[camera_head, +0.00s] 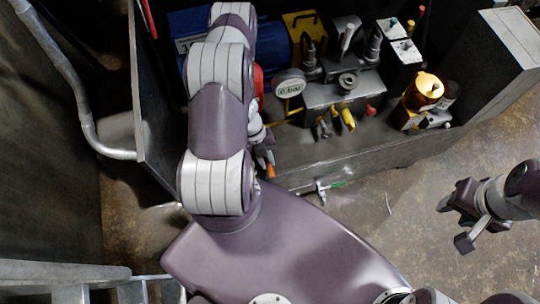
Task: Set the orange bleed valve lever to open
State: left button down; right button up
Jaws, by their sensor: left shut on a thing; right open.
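The orange bleed valve lever (270,171) shows only as a small orange tip at the front left of the hydraulic unit. My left gripper (265,157) is at the lever, with its fingers shut on it. My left arm crosses over and hides the valve body and most of the lever, so I cannot tell the lever's angle. My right gripper (462,223) is open and empty, above the floor at the right, well apart from the unit.
A round gauge (289,84) stands just beyond my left gripper. A grey valve block (340,90) with yellow levers (347,118) is to its right. A green-handled tap (333,185) sticks out below the front edge. The floor (420,185) at the right is mostly clear.

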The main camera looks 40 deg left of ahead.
pick_arm(q)
jog(key=c, duration=1)
grip_release()
jog(key=shift+c, duration=0.2)
jog(key=p+v, duration=0.3)
jog(key=v, duration=0.9)
jog(key=shift+a+r, duration=0.15)
jog(key=shift+r, duration=0.2)
